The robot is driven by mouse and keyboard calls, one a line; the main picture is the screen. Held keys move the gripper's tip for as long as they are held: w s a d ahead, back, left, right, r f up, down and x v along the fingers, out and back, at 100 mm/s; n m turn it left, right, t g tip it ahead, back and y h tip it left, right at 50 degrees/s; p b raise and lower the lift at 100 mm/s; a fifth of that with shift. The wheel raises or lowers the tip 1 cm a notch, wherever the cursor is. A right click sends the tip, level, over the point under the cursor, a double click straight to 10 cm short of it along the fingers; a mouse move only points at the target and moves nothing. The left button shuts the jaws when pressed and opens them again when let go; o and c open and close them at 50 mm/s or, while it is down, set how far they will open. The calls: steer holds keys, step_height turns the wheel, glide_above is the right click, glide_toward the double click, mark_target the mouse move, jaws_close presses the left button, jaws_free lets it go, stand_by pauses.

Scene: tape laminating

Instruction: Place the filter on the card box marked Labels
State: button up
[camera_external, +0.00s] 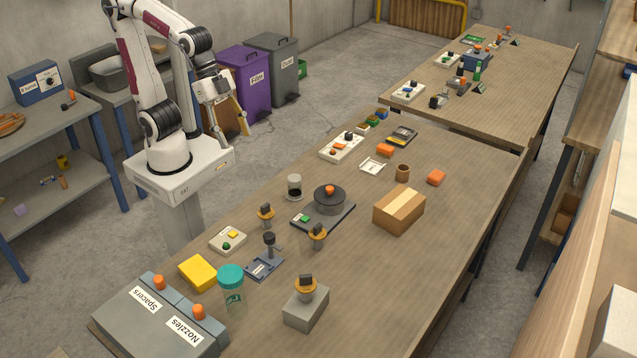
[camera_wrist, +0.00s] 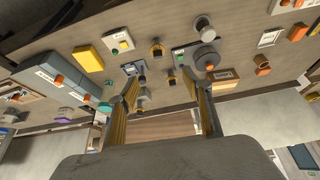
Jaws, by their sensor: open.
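A card box (camera_external: 399,209) with a paler tape strip sits closed on the right part of the near table. It also shows in the wrist view (camera_wrist: 224,80); I cannot read a Labels marking on it. No item is clearly marked as the filter. A grey cylinder with a dark lower band (camera_external: 294,187), also in the wrist view (camera_wrist: 203,26), may be it; it stands upright on the table, apart from the box. My gripper (camera_external: 231,130) is raised beside the table, away from both. Its yellow fingers are spread and empty in the wrist view (camera_wrist: 160,80).
A dark round device (camera_external: 330,200) stands between cylinder and box. Left are a teal-lidded jar (camera_external: 231,287), a yellow block (camera_external: 197,272) and Spacers and Nozzles bins. The table's right front is clear.

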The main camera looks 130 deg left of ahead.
steer(key=s+f, duration=0.1)
steer(key=s, duration=1.2)
steer(key=shift+s+a+f+n, duration=0.15)
steer(key=shift+s+f+n, duration=0.2)
steer(key=shift+f+n, duration=0.05)
steer(key=shift+o, duration=0.6)
steer(key=shift+w, duration=0.1)
steer(key=w+a+t+y, duration=0.1)
steer(key=w+a, duration=0.1)
steer(key=w, duration=0.5)
steer(key=w+a+t+y, duration=0.1)
steer(key=w+a+t, duration=0.15)
steer(key=w, duration=0.45)
steer(key=m+t+h, duration=0.4)
steer(key=h, duration=0.3)
glide_above(318, 237)
steer(key=s+a, duration=0.2)
steer(key=s, duration=0.2)
step_height(318, 237, down, 14)
steer(key=shift+w, duration=0.2)
